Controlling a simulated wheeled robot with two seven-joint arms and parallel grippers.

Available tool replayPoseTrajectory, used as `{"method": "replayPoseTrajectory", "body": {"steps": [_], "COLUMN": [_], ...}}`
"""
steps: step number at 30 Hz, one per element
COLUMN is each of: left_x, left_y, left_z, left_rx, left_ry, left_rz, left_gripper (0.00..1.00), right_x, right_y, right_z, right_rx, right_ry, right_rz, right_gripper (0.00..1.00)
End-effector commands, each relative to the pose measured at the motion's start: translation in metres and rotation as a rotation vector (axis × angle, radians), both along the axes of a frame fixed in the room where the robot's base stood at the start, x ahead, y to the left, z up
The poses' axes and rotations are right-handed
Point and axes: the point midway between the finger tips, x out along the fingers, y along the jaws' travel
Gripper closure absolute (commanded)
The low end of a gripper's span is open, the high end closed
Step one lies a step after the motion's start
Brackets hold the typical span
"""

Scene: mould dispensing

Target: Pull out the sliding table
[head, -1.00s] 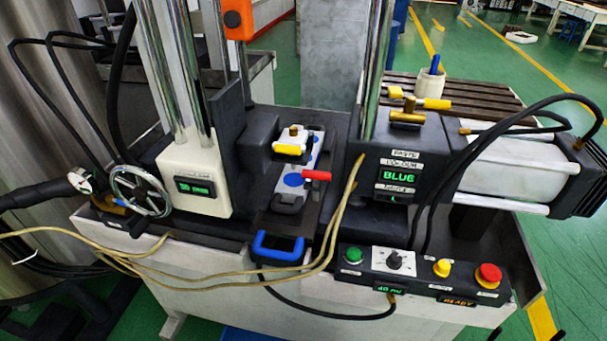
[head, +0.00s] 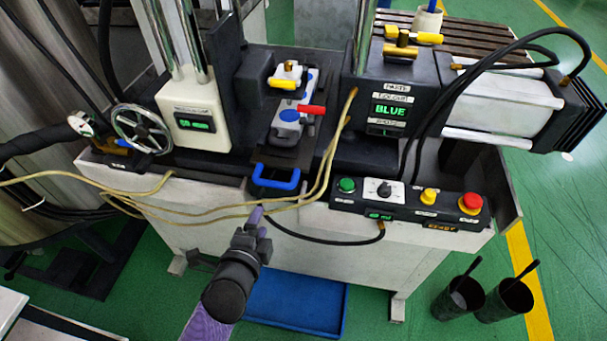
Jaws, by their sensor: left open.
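The sliding table (head: 288,156) is a dark plate in the middle of the machine, with a blue U-shaped handle (head: 276,184) at its front edge. A mould (head: 287,131) with white, yellow, red and blue parts sits on it. My left gripper (head: 256,217) comes up from below, in front of the machine's white front. It is open and empty, just below the blue handle in the picture. My right gripper is not in view.
Yellowish cables (head: 220,209) run across the front, close to the handle. A control box (head: 407,206) with coloured buttons stands to the right, and a handwheel (head: 141,129) to the left. A blue tray (head: 300,303) and two dark buckets (head: 459,299) are on the green floor.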

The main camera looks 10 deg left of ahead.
Motion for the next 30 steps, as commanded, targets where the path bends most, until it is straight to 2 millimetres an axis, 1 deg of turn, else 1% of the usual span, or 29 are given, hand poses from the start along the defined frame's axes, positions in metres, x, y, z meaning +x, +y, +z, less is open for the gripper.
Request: {"method": "replayPoseTrajectory", "body": {"steps": [1,3,4,7,12,16,21,29,30], "left_x": [0.006,0.012,0.015,0.033,0.072,0.093,0.106,0.107,0.107], "left_y": [0.0,0.0,0.0,0.0,-0.002,-0.003,-0.003,-0.003,-0.003], "left_z": [0.021,0.036,0.037,0.032,0.021,0.017,0.016,0.016,0.016], "left_rx": [0.049,0.093,0.101,0.102,0.1,0.098,0.097,0.096,0.096], "left_ry": [-0.056,-0.1,-0.108,-0.109,-0.108,-0.105,-0.104,-0.103,-0.103], "left_rz": [-0.011,-0.021,-0.021,-0.022,-0.022,-0.022,-0.021,-0.021,-0.021], "left_gripper": [0.42,0.42,0.42,0.42,0.42,0.42,0.42,0.42,0.5], "right_x": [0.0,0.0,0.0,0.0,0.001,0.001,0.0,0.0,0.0], "right_y": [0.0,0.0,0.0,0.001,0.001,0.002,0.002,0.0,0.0], "right_z": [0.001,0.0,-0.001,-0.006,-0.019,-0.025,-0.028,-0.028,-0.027], "right_rx": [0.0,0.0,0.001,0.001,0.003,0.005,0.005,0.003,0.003], "right_ry": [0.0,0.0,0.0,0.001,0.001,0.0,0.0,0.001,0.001], "right_rz": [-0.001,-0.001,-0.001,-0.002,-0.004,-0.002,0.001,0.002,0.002], "right_gripper": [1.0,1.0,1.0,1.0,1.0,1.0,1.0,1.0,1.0]}}
